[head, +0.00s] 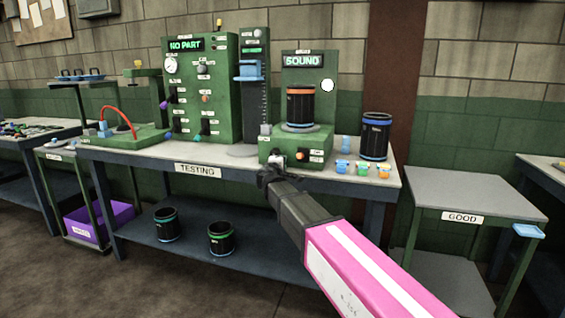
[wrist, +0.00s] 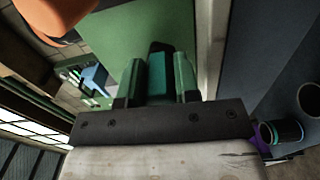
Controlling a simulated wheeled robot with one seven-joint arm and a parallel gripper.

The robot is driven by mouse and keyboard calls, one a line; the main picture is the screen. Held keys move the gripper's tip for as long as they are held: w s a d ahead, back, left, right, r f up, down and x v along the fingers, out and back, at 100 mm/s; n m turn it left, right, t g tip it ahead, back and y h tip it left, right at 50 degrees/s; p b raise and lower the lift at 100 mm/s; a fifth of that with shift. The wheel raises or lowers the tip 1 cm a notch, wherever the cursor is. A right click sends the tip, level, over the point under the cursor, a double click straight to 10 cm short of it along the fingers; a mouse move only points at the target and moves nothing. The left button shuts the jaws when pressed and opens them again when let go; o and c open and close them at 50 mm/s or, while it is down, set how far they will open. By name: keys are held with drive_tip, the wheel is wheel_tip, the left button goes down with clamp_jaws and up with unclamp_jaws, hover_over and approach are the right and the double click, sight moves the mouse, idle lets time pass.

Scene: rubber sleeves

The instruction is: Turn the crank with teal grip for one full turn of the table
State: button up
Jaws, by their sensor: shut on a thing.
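My gripper (head: 266,178) is at the front of the green sound tester (head: 308,73), low on its base. In the wrist view my gripper (wrist: 157,80) has its two fingers shut on the teal grip (wrist: 157,72) of the crank, which sits between them. In the head view the grip and crank arm are mostly hidden by my gripper. A black sleeve with an orange band (head: 300,105) stands upright on the tester's table (head: 299,127). The display above it reads SOUND.
A black sleeve with a blue band (head: 376,138) stands on the bench's right end, beside small coloured cups (head: 362,168). A green panel (head: 202,85) reading NO PART stands to the left. Two more sleeves stand on the lower shelf (head: 190,245). A GOOD table (head: 470,190) is at right.

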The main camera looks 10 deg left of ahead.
drive_tip(key=shift+a+f+m, duration=0.1)
drive_tip(key=shift+f+m, duration=0.1)
drive_tip(key=shift+m, duration=0.3)
drive_tip(key=o, duration=0.9)
drive_tip(key=shift+s, duration=0.1)
drive_tip(key=s, duration=0.7)
drive_tip(key=s+a, duration=0.1)
drive_tip(key=s, duration=0.2)
drive_tip(key=shift+s, duration=0.3)
